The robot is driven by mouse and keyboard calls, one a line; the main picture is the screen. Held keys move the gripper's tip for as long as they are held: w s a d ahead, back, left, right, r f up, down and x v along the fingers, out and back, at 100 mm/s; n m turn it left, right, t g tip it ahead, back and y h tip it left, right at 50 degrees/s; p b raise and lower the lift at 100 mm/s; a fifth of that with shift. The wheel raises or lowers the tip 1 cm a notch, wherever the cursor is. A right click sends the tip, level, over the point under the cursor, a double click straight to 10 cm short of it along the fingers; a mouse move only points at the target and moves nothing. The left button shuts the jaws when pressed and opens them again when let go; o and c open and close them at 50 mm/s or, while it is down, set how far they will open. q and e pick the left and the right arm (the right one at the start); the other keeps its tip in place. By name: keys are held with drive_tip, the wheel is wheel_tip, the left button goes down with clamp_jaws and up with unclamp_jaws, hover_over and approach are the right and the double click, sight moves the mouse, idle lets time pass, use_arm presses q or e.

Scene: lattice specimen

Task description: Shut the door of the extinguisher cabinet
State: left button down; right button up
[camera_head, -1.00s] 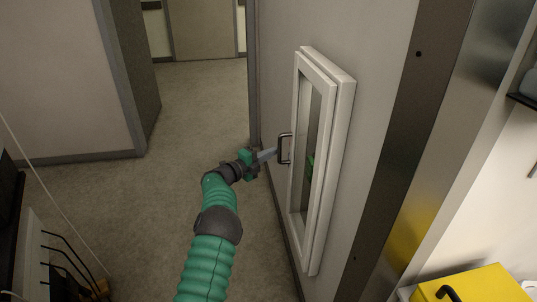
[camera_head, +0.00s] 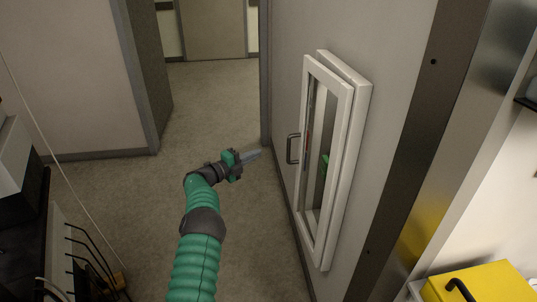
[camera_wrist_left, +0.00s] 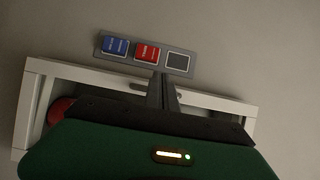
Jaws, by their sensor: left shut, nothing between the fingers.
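The extinguisher cabinet (camera_head: 353,150) is a white frame on the wall right of centre in the head view. Its glazed white door (camera_head: 304,205) stands slightly ajar, with a gap along the top and the far, handle side. The dark handle (camera_head: 291,148) is on the door's far edge. My left gripper (camera_head: 254,154) is shut and empty, left of the handle and apart from it. In the left wrist view, the gripper (camera_wrist_left: 162,92) hides much of a white frame (camera_wrist_left: 240,110). A red rounded thing (camera_wrist_left: 60,108) shows at the frame's left. My right gripper is out of view.
A grey plate with blue and red signs (camera_wrist_left: 145,52) shows beyond the frame in the left wrist view. A yellow box (camera_head: 480,284) is at lower right. A dark rack (camera_head: 90,260) stands at lower left. The floor (camera_head: 215,100) ahead is clear.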

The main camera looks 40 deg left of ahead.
use_arm(q)
drive_tip(key=s+a+r+n+y+p, duration=0.3)
drive_tip(key=s+a+r+y+p, duration=0.15)
drive_tip(key=r+p, duration=0.25)
drive_tip(key=s+d+r+m+g+h+p, duration=0.1)
drive_tip(key=s+d+g, duration=0.1)
drive_tip(key=d, duration=0.4)
drive_tip(key=s+d+r+m+g+h+p, duration=0.1)
drive_tip(key=s+d+r+p, duration=0.1)
drive_tip(key=d, duration=0.4)
drive_tip(key=b+x, duration=0.1)
drive_tip(key=x, duration=1.3)
drive_tip(key=shift+a+r, duration=0.25)
drive_tip(key=shift+w, duration=0.1)
